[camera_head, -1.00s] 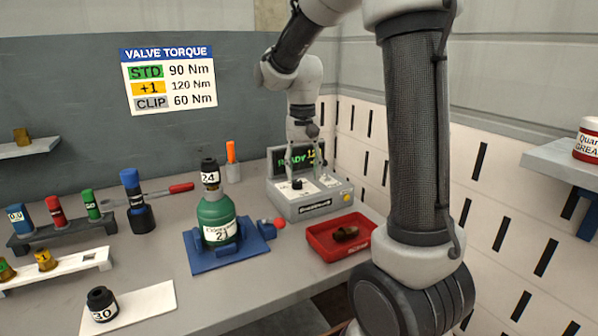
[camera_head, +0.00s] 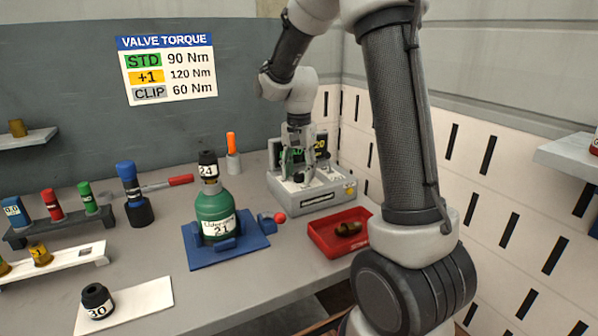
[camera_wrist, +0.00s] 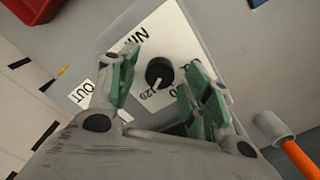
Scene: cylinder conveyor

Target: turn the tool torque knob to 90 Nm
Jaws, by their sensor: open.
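The torque controller (camera_head: 318,200) is a grey box at the back of the bench with a dark display (camera_head: 320,143) showing green and yellow text, partly hidden by my gripper. Its black round knob (camera_wrist: 160,72) sits on a white dial plate (camera_wrist: 172,38) in the wrist view. A light pointer mark lies near the printed 120; another number beside it is partly covered. My gripper (camera_head: 300,174) is over the controller, pointing down. Its green-padded fingers are open, one on each side of the knob, with gaps showing; I cannot tell their exact height against it.
A wall sign (camera_head: 168,70) lists STD 90 Nm, +1 120 Nm and CLIP 60 Nm. A red tray (camera_head: 322,243) stands in front of the controller. A green bottle (camera_head: 213,205) stands on a blue fixture left of it. An orange-handled tool (camera_head: 231,145) stands behind left.

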